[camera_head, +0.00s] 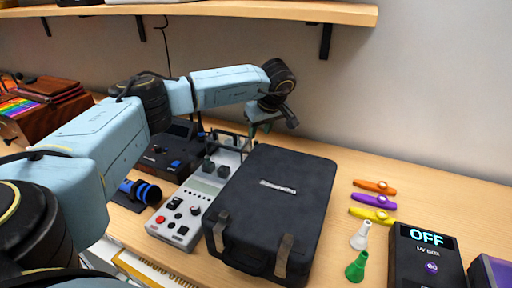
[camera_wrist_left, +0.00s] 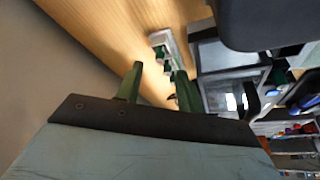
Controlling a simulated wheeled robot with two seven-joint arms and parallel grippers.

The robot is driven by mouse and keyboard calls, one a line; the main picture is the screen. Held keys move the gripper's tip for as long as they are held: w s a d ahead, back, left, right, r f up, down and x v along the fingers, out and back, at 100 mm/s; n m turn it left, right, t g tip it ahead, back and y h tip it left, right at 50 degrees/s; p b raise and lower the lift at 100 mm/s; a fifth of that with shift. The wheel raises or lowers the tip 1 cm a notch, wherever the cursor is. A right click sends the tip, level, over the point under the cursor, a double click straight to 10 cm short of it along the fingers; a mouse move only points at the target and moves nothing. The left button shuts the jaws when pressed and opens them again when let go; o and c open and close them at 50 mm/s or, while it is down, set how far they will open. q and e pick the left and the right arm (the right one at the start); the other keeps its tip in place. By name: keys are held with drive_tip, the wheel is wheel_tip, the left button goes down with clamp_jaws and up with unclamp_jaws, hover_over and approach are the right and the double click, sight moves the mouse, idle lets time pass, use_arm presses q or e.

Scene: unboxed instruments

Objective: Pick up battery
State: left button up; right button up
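My left gripper (camera_head: 262,125) hangs over the back of the table, just behind the black case, with its tips partly hidden. In the left wrist view its two green fingers (camera_wrist_left: 158,72) are spread apart with nothing between them. A small pale block with dark green parts (camera_wrist_left: 160,42) lies on the wood beyond the fingertips, apart from them. It may be the battery, but I cannot tell for sure. I make out no clear battery in the head view, where the case and arm block part of the table. My right gripper is not in view.
The black case (camera_head: 275,205) fills the table's middle. A grey meter (camera_head: 190,212) and a dark instrument (camera_head: 165,155) stand left of it. Coloured kazoos (camera_head: 374,187), a green funnel (camera_head: 356,267) and a UV box (camera_head: 425,260) lie right. A shelf (camera_head: 300,12) hangs above.

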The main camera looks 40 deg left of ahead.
sight(256, 140)
use_arm(q)
drive_tip(key=x, duration=0.4)
drive_tip(key=shift+a, duration=0.1)
clamp_jaws()
